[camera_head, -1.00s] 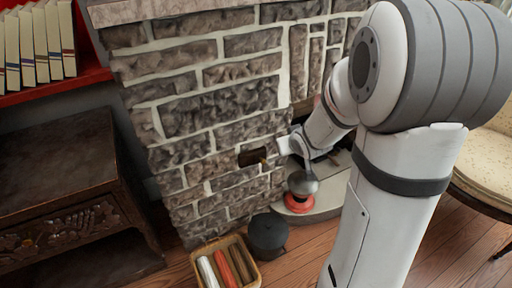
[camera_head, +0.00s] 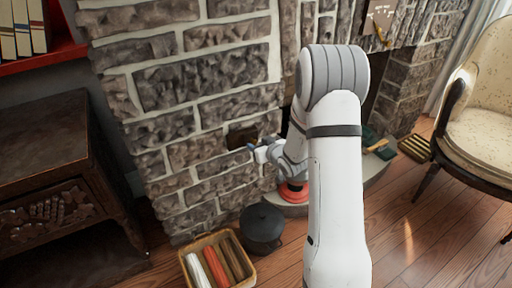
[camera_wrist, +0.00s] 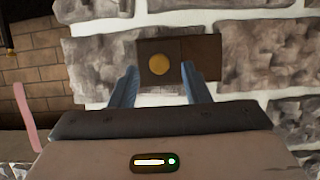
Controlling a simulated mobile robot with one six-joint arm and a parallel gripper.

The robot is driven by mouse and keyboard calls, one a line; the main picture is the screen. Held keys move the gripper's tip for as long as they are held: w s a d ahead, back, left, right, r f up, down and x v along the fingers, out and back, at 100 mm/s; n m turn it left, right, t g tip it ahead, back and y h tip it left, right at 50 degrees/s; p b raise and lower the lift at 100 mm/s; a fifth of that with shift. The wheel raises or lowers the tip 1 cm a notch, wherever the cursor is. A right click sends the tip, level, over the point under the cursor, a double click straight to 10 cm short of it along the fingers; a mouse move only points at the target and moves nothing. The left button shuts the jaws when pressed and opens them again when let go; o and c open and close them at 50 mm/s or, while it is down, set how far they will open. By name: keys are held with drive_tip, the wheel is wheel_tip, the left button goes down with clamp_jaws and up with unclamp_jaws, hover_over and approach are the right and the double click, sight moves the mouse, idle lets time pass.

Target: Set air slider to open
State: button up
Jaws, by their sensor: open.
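The air slider is a dark square plate with a round brass knob (camera_wrist: 159,66), set in the stone fireplace wall. A flat brown panel (camera_wrist: 203,52) lies beside it on the right in the wrist view. In the head view the dark recess of the slider (camera_head: 240,133) shows just above my gripper (camera_head: 254,151), and the knob is hidden. In the wrist view my gripper (camera_wrist: 157,82) has its two bluish fingers apart, one on each side of the knob. I cannot tell whether they touch the plate.
A black lidded pot (camera_head: 262,226) and a basket (camera_head: 249,268) with several rolls stand on the floor below. A red round-based object (camera_head: 293,192) is on the hearth. A carved dark cabinet (camera_head: 45,160) stands left, a cushioned chair (camera_head: 480,125) right.

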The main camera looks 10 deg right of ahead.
drive_tip(key=shift+x, duration=0.8)
drive_tip(key=shift+c, duration=0.5)
clamp_jaws()
